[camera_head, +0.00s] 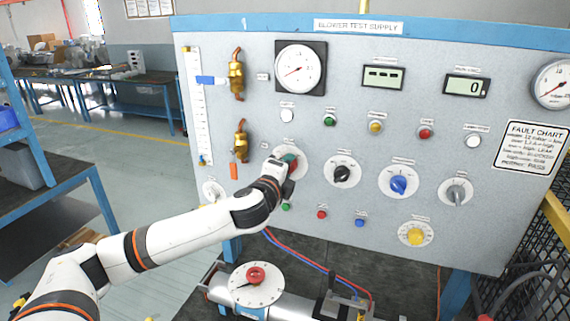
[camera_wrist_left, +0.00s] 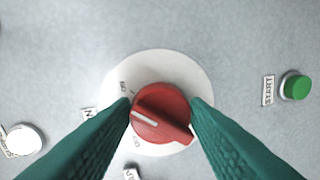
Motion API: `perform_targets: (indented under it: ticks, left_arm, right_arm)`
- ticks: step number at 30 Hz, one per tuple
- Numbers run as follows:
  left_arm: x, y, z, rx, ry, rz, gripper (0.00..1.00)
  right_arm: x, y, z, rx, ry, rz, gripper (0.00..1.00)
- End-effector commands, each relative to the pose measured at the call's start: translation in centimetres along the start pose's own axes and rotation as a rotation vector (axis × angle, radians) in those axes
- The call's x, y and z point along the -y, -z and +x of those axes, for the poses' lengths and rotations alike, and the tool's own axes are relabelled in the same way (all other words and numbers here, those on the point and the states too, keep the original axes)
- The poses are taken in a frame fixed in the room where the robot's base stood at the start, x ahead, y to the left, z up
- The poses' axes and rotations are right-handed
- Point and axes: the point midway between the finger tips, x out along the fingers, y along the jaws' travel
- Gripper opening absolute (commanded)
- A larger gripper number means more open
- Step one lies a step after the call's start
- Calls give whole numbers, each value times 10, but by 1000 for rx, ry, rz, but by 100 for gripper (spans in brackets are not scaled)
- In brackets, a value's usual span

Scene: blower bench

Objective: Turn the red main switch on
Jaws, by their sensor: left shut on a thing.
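The red main switch (camera_wrist_left: 161,112) is a round red knob with a white pointer line, on a white dial plate (camera_wrist_left: 190,68) fixed to the grey panel. In the left wrist view the line slants from upper left to lower right across the knob. Small labels on the plate are too small to read surely. My left gripper (camera_wrist_left: 161,103) has its teal fingers on both sides of the knob, shut on it. In the head view the left gripper (camera_head: 287,162) reaches the panel from the lower left and hides most of the knob. My right gripper is not in view.
Right of the switch are a black knob (camera_head: 342,173), a blue knob (camera_head: 399,184) and a grey knob (camera_head: 456,194). A green button (camera_head: 286,207) sits close below my gripper. Brass valves (camera_head: 237,76) stick out at upper left.

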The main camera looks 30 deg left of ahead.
Motion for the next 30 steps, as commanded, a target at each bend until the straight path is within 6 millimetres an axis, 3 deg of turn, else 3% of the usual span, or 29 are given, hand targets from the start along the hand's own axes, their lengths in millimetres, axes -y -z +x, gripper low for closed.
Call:
perform_targets:
  ticks: [20,21,24,25,30]
  left_arm:
    - [2,-1,0,-5,5,67,19]
    - [2,-1,0,-5,5,67,43]
    - [2,-1,0,-5,4,66,59]
    - [2,-1,0,-5,4,66,63]
    - [1,0,0,-6,3,65,63]
  right_arm:
    - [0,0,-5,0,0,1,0]
    - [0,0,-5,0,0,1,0]
    - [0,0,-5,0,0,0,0]
    - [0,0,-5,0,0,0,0]
    - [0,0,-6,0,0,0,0]
